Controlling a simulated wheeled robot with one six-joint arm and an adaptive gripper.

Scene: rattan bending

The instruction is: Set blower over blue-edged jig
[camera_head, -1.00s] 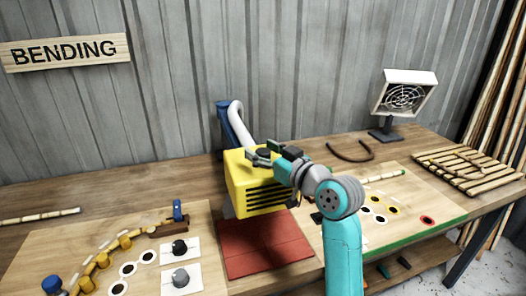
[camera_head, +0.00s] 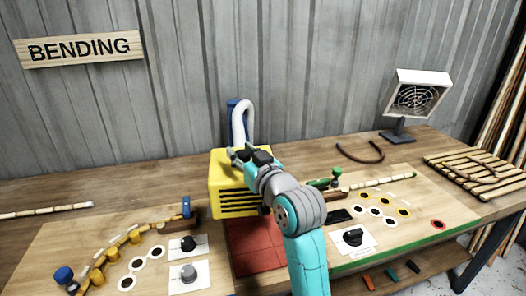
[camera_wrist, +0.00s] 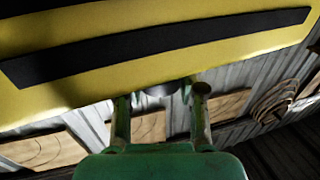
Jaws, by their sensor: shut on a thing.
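The yellow blower (camera_head: 232,186) has black vent slots, with a white hose and a blue post behind it. My gripper (camera_head: 246,156) is shut on the blower's top; the exact contact is partly hidden. The blower's yellow, black-striped body (camera_wrist: 160,50) fills the upper wrist view. It stands over the back of the red mat (camera_head: 258,250), between the two jigs; whether it is raised cannot be told. The left jig board (camera_head: 60,235) has blue end pegs and yellow pegs along a bent cane; its front edge is out of view.
The right board (camera_head: 400,235) has a green edge, a cane, coloured rings and a black knob. Two knobs (camera_head: 188,272) on white plates lie between left jig and mat. A fan (camera_head: 410,100) and slatted rack (camera_head: 480,172) stand at right. The table's back left is mostly clear.

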